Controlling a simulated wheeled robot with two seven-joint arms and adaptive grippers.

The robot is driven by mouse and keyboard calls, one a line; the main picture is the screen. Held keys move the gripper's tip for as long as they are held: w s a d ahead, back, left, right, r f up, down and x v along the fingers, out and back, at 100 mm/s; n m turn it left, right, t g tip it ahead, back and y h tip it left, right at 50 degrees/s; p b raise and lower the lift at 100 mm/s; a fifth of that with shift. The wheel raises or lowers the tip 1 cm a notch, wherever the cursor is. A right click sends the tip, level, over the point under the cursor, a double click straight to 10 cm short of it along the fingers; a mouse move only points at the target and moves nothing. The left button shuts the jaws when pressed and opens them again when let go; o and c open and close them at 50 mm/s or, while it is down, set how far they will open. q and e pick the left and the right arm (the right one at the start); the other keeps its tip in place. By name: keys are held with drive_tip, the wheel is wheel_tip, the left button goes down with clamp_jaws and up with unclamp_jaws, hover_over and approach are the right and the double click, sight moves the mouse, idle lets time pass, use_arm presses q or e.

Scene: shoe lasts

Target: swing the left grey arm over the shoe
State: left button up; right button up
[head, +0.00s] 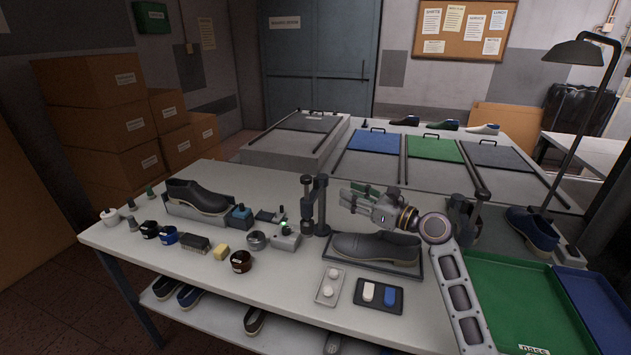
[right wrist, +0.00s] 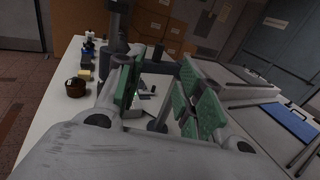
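A dark grey shoe (head: 372,247) lies on a dark base plate (head: 385,268) near the table's front. The left grey arm (head: 321,203) is on a dark upright fixture at the left end of the shoe; it does not lie over the shoe. In the right wrist view, a dark upright (right wrist: 117,25) stands beyond the fingers. My right gripper (head: 358,197) is above the shoe, with green-padded fingers pointing left towards the left grey arm. Its fingers (right wrist: 160,95) are apart with nothing held between them. Contact with the arm cannot be told. My left gripper is not in view.
A second dark fixture (head: 464,217) stands at the shoe's right end. A small box with a green light (head: 285,237) is left of the left arm. A tray with white and blue pieces (head: 379,294) lies in front. A green tray (head: 525,300) is at right.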

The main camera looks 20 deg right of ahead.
sight(316, 178)
drive_tip(key=shift+p+x, duration=0.4)
drive_tip(key=shift+x, duration=6.4)
clamp_jaws()
